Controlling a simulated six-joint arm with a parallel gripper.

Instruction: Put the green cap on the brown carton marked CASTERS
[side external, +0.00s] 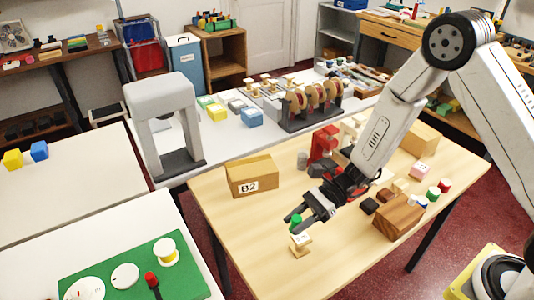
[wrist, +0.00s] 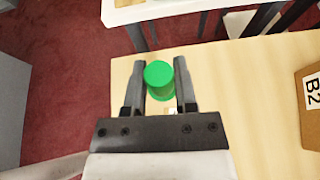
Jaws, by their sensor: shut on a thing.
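A green cap (side external: 296,219) is between the fingertips of my gripper (side external: 308,214), above the front part of the wooden table. In the wrist view the round green cap (wrist: 158,76) sits between both fingers (wrist: 160,64), which are shut on it. A brown carton (side external: 251,177) with a white label reading B2 stands on the table's left part, behind and left of my gripper. Part of that carton (wrist: 311,110) shows at the wrist view's right edge. Another plain brown carton (side external: 420,138) is at the back right. I see no label reading CASTERS.
A small wooden spool (side external: 300,245) stands just below my gripper. A red device (side external: 323,143) stands behind. The table's front left is clear.

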